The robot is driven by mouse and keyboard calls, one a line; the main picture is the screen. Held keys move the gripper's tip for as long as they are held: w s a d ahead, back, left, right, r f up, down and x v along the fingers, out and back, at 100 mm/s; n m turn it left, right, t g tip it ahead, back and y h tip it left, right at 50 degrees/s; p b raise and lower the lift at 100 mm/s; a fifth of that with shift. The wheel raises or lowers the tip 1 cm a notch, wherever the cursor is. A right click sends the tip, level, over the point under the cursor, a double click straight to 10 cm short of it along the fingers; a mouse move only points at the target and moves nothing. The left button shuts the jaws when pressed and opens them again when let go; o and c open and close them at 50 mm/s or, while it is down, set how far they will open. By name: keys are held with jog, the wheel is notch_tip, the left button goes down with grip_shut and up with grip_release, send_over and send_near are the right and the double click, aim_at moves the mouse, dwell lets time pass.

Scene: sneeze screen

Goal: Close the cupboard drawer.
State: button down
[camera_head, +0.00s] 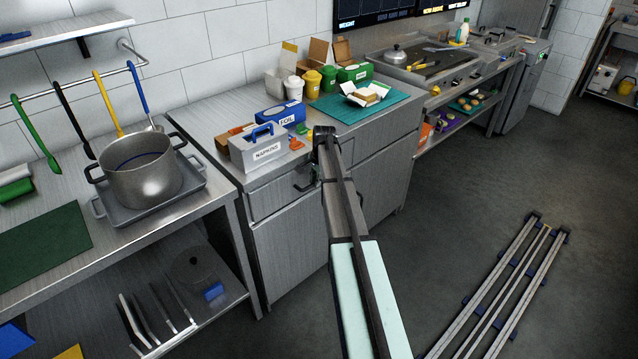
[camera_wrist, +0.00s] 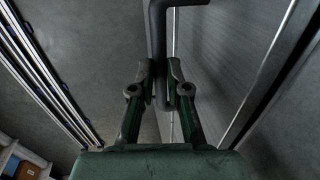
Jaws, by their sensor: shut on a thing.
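The steel cupboard (camera_head: 290,247) stands in the middle of the head view. Its drawer front (camera_head: 270,201) is below the worktop, partly covered by my arm; how far it stands out is hard to tell. A dark bar handle (camera_head: 301,184) shows just left of my arm. In the wrist view the dark bent handle (camera_wrist: 158,28) runs down between my fingers. My gripper (camera_wrist: 166,82) is shut on this handle, with one finger on each side. My arm largely hides the gripper in the head view.
The worktop holds a napkin box (camera_head: 258,150), a foil box (camera_head: 280,115) and a teal board (camera_head: 385,105). A pot (camera_head: 142,180) stands on the left table. Floor rails (camera_head: 500,290) lie at right, with open floor between them and the cupboard.

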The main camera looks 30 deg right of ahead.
jog(key=c, duration=1.2)
grip_release()
jog(key=shift+o, duration=0.2)
jog(key=shift+r, duration=0.15)
notch_tip(320, 180, up, 12)
jog(key=s, duration=0.2)
jog(key=shift+s+d+f, duration=0.2)
jog(key=shift+d+f, duration=0.05)
